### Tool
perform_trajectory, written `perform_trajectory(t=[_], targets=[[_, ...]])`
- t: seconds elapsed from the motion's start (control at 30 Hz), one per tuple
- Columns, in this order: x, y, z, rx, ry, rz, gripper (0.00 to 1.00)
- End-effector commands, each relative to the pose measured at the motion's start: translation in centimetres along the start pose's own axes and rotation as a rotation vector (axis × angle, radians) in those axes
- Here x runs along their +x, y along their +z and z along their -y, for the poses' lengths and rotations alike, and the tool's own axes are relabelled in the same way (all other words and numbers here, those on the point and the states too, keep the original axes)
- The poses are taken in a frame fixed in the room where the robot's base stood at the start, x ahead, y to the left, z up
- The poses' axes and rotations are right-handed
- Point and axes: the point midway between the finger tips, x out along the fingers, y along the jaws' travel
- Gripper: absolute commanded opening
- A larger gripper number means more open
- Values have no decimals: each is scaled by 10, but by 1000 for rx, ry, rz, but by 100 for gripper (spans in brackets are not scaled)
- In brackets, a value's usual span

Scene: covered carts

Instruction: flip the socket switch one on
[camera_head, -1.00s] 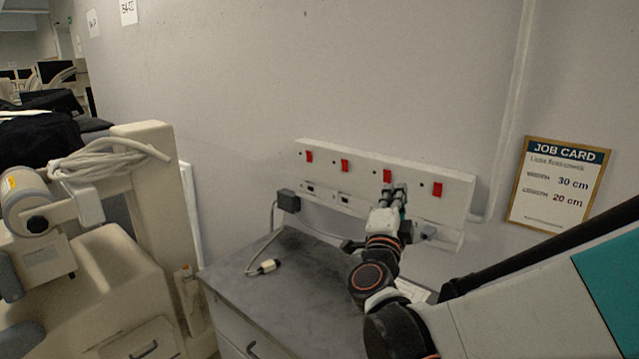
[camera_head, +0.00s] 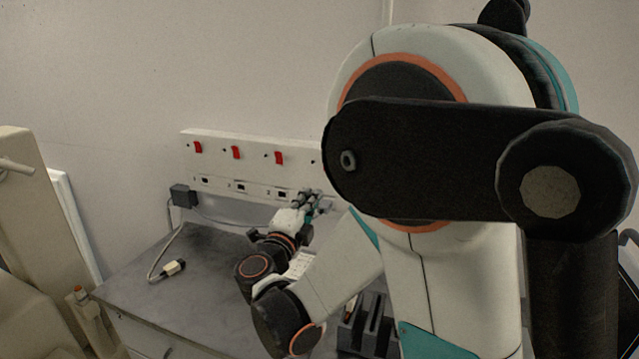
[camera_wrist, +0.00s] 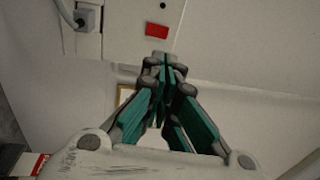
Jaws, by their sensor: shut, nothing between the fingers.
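The white socket panel (camera_head: 219,140) is on the wall, with three red switches in sight: the left one (camera_head: 197,147), the middle one (camera_head: 235,152) and the right one (camera_head: 279,158). My arm hides the panel's right end. My gripper (camera_head: 318,195) is in front of the lower panel, right of and below the third red switch. In the wrist view my shut, empty gripper (camera_wrist: 162,62) points toward a single red switch (camera_wrist: 157,31), with a visible gap in the picture. I cannot tell which switch that is, or whether the fingers touch the panel.
A dark plug block (camera_head: 183,196) sits at the panel's left end. A cable with a pale connector (camera_head: 174,268) lies on the grey cabinet top (camera_head: 140,300). A grey plug (camera_wrist: 85,18) shows in the wrist view. A beige machine (camera_head: 28,190) stands at left.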

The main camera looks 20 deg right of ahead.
Motion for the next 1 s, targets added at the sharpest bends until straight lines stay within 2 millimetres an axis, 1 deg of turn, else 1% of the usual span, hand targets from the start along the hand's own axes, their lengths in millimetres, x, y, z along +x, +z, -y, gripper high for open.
perform_trajectory(t=[0.17, 0.5, 0.6, 0.8, 1.0], targets=[[28, -1, -1, -2, 0, -3, 0], [94, -2, -2, -1, 0, -4, 0], [110, -1, -2, -1, 0, -2, 0], [129, 0, -1, -1, 0, -1, 0], [134, 0, 0, -1, -1, 0, 0]])
